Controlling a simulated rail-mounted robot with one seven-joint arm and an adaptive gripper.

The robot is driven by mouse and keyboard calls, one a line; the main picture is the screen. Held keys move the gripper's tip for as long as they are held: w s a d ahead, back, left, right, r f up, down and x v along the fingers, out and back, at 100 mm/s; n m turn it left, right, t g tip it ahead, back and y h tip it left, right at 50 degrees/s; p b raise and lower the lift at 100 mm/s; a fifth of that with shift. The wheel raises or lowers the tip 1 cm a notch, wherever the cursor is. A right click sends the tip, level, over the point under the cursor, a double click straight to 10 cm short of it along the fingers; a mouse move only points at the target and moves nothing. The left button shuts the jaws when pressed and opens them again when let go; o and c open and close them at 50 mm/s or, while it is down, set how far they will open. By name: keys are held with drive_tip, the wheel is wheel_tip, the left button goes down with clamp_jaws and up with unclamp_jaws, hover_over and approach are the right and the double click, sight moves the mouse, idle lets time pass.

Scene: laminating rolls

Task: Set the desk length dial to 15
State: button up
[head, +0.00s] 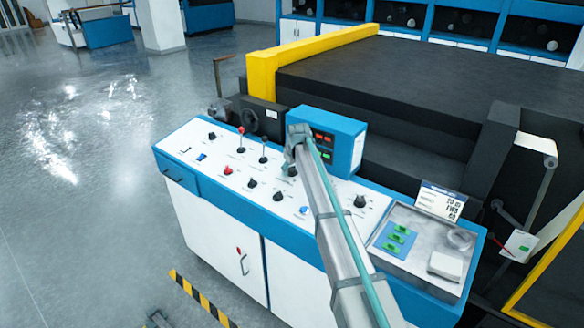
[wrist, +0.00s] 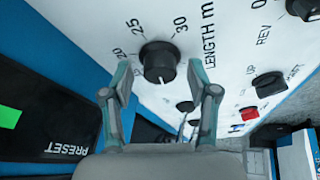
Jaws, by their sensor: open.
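The length dial (wrist: 159,62) is a round black knob on the white panel in the wrist view. Numbers 20, 25 and 30 and the words "LENGTH m" are printed around it, upside down or tilted. A small pale mark shows at its lower edge; the number it points to cannot be read. My gripper (wrist: 159,76) is open, with one finger on each side of the knob. I cannot tell whether the fingers touch it. In the head view my gripper (head: 290,160) is over the console beside the blue display box (head: 343,140), and largely hides the dial.
The console (head: 220,170) carries several other knobs, switches and levers close by. Another black knob (head: 360,202) lies right of my arm. A metal tray (head: 398,222) with green pieces is at the right end. In the wrist view, a red-and-black switch (wrist: 256,117) sits lower right.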

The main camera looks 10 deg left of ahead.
clamp_jaws()
idle(0.3)
drive_tip(key=shift+f+m+b, duration=0.1)
drive_tip(key=shift+m+b, duration=0.3)
drive_tip(key=shift+f+m+b, duration=0.1)
drive_tip(key=shift+m+b, duration=0.4)
drive_tip(key=m+h+b, duration=0.1)
drive_tip(key=m+b, duration=0.1)
drive_tip(key=m, duration=0.1)
drive_tip(key=shift+a+t+h+b, duration=0.1)
drive_tip(key=shift+t+h+b, duration=0.2)
drive_tip(key=shift+t, duration=0.1)
drive_tip(key=m+h+b, duration=0.1)
drive_tip(key=m, duration=0.2)
drive_tip(key=m+b, duration=0.2)
drive_tip(key=m, duration=0.1)
drive_tip(key=shift+h, duration=0.4)
drive_tip(key=shift+s, duration=0.1)
